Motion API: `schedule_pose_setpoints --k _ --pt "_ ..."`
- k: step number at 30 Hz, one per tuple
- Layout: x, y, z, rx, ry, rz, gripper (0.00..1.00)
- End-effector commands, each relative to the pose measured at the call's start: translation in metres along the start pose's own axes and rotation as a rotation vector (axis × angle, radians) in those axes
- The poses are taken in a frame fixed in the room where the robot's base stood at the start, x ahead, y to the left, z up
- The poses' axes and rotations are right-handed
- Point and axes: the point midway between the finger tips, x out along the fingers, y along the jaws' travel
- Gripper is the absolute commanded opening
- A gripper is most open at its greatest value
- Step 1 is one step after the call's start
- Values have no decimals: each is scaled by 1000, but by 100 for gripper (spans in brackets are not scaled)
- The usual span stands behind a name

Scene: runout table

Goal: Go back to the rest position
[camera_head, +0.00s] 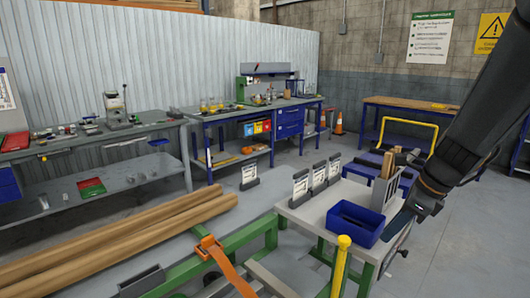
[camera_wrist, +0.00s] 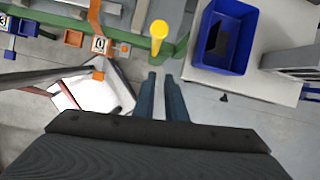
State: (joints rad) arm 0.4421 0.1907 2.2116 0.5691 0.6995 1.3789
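My gripper (camera_wrist: 160,76) shows in the wrist view as two dark blue-grey fingers with a narrow gap between them, and nothing is held in the gap. It points down over bare floor beside the runout table's green frame. In the head view my dark arm comes in from the upper right and its end hangs low at the right side of the small grey table (camera_head: 315,215). The fingers are hard to make out there.
A blue bin (camera_head: 354,224) stands on the small table, near my gripper; it also shows in the wrist view (camera_wrist: 224,65). A yellow-topped post (camera_head: 343,242) rises in front of it. Long brown bars (camera_head: 120,235) lie at left. Clear floor (camera_head: 465,240) lies right.

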Motion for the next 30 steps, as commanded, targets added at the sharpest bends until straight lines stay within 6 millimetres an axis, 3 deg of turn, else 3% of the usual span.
schedule_pose_setpoints --k 8,14,20,24,30 --pt "11 26 0 -277 54 25 11" --pt "22 56 2 -613 105 64 11" --pt "36 100 2 -1150 167 141 11" --pt "45 135 -2 -1648 201 222 11" --pt "52 165 -6 -2121 213 311 11"
